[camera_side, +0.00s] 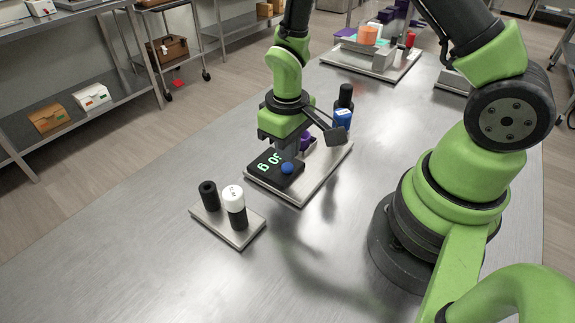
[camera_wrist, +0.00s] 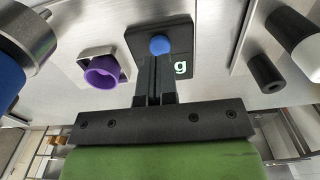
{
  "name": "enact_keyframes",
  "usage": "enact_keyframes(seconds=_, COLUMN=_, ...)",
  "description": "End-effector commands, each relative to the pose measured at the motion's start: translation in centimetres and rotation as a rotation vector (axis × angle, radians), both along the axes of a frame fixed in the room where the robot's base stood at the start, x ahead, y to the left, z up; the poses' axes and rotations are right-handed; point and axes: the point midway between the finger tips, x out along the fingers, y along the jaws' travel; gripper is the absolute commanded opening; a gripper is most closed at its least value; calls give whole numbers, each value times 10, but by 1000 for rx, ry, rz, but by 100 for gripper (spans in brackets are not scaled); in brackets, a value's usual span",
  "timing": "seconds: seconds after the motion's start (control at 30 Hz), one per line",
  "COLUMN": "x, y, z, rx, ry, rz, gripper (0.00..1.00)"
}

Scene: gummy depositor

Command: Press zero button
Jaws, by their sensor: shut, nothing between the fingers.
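A black scale (camera_side: 268,180) with a lit green display sits on a light tray. The display shows a number ending in "g", upside down in the side view. A round blue button (camera_side: 287,168) stands on the scale beside the display; it also shows in the wrist view (camera_wrist: 160,45). My gripper (camera_side: 290,150) is shut and empty, pointing down over the scale. In the wrist view, my gripper's fingertips (camera_wrist: 155,60) appear just short of the blue button. I cannot tell whether they touch it.
A purple cup (camera_wrist: 102,71) in a holder and a dark bottle with a blue body (camera_side: 342,116) stand beside the scale. A small tray (camera_side: 236,240) with a black cylinder (camera_side: 209,195) and a white-topped bottle (camera_side: 234,207) lies nearer the camera. The table to the left is clear.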

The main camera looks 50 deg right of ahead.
Motion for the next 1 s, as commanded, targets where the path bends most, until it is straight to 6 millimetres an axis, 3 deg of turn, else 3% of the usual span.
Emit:
enact_keyframes(seconds=0.43, x=0, y=0, z=-1, rx=0, ry=1, rz=0, gripper=0)
enact_keyframes(seconds=1.0, x=0, y=0, z=-18, rx=0, ry=0, rz=0, gripper=0)
